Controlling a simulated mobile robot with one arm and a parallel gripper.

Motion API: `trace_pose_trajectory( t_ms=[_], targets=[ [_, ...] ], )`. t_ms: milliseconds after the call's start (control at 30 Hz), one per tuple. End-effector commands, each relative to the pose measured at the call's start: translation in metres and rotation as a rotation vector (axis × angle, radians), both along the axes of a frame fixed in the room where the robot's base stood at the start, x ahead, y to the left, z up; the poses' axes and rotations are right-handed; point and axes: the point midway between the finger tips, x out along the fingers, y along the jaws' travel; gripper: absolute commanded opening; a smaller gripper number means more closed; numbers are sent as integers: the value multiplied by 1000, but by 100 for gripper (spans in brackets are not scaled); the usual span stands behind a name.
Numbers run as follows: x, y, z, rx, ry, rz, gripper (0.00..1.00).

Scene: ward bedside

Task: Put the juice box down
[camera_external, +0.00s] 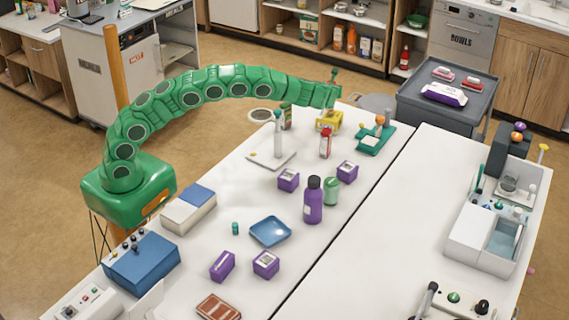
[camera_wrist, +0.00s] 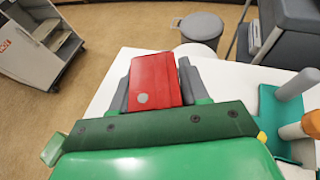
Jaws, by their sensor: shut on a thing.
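My gripper (camera_wrist: 155,72) has its two grey fingers shut on the red juice box (camera_wrist: 155,82), one on each side. The box shows a pale round spot near its lower left in the wrist view. White tabletop shows around it; I cannot tell whether its base touches the table. In the external view my gripper (camera_external: 335,88) is over the far end of the white table (camera_external: 395,215).
A grey bin (camera_wrist: 201,27) stands beyond the table edge. The front table's right half is mostly clear.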

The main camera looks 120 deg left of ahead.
Motion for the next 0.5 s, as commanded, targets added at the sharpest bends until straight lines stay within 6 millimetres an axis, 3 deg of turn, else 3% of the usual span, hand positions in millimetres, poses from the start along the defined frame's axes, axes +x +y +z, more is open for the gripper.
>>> trace_pose_trajectory(
  t_ms=[267,500],
  targets=[
    [1,1,-29,1,1,0,7],
    [1,1,-31,2,0,0,7]
  ],
)
